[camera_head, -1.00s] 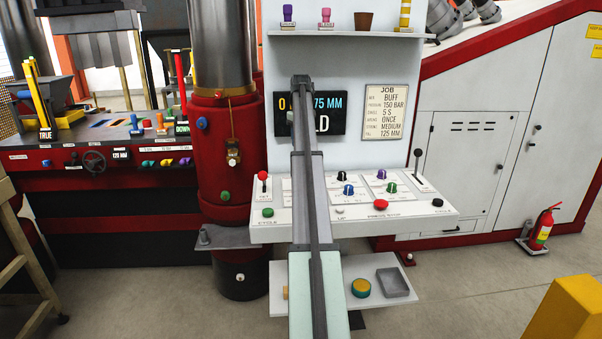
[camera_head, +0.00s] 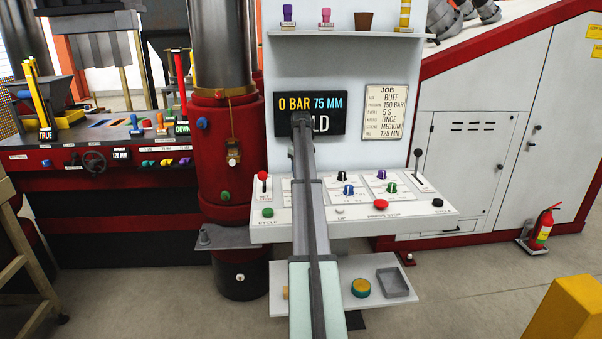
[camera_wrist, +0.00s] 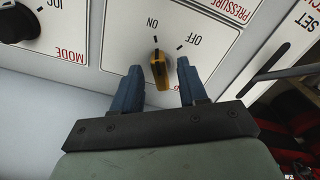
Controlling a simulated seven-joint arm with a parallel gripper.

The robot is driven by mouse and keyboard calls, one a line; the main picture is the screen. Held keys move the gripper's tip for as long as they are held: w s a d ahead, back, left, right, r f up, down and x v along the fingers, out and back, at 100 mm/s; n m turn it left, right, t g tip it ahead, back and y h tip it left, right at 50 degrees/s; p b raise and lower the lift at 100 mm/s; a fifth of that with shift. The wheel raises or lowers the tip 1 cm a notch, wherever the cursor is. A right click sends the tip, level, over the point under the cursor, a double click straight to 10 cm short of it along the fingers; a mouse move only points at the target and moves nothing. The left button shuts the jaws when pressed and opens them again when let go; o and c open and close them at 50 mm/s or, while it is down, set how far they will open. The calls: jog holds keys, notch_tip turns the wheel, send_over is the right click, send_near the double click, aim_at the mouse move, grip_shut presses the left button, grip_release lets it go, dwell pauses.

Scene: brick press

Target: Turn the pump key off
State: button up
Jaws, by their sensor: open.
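The pump key (camera_wrist: 160,72) is a yellow-orange key on the white panel, seen upside down in the wrist view. Its far end points at the ON mark; the OFF mark is to the right. My gripper (camera_wrist: 160,67) is open, with one blue finger on each side of the key and a visible gap on both sides. I cannot tell how deep the fingertips reach around it. In the head view my arm hides the key and the gripper.
A display (camera_head: 335,128) stands behind. In the wrist view a MODE knob (camera_wrist: 18,22) sits at the left.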

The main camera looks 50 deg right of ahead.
jog(key=shift+f, duration=0.35)
grip_shut()
dwell(0.3)
